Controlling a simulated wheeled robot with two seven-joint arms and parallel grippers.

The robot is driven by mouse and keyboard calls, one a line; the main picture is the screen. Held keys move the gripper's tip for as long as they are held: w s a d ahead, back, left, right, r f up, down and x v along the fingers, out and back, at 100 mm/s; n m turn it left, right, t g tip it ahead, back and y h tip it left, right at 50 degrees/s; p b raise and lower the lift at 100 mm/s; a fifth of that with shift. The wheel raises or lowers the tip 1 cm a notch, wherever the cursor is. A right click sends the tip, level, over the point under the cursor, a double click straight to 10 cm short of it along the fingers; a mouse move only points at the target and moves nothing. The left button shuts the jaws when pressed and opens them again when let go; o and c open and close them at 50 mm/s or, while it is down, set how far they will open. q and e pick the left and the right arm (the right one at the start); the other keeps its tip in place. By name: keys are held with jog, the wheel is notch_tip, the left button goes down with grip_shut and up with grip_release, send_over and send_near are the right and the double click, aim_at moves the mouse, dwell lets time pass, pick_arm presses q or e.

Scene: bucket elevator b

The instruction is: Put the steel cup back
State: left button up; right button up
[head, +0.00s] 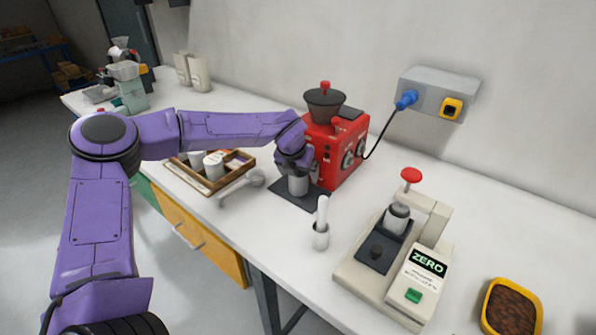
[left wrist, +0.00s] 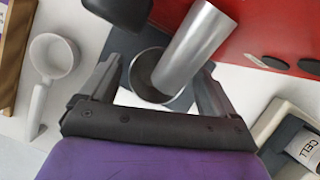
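The steel cup (head: 298,185) stands on a dark mat (head: 287,195) at the front of the red grinder (head: 338,145). In the left wrist view, the cup's round mouth (left wrist: 143,72) shows between my fingers, with the grinder's metal spout (left wrist: 195,45) slanting down over it and hiding part of it. My left gripper (head: 296,168) reaches down over the cup. It also shows in the left wrist view (left wrist: 158,82), with a finger on each side of the cup and what looks like a gap beside it. My right gripper is not in view.
A wooden tray (head: 187,180) with white containers and a pale ladle (head: 240,186) lie left of the mat. A white holder (head: 320,238) stands to the front. A device marked ZERO (head: 420,275) and a yellow-rimmed bin (head: 487,307) are at right.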

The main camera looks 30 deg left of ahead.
pick_arm(q)
jog(key=shift+w, duration=0.2)
jog(key=shift+r, duration=0.3)
jog(key=a+b+v, duration=0.1)
jog(key=v, duration=1)
jog(key=shift+s+d+r+b, duration=0.15)
jog(key=shift+s+d+b, duration=0.15)
jog(key=shift+s+d, duration=0.2)
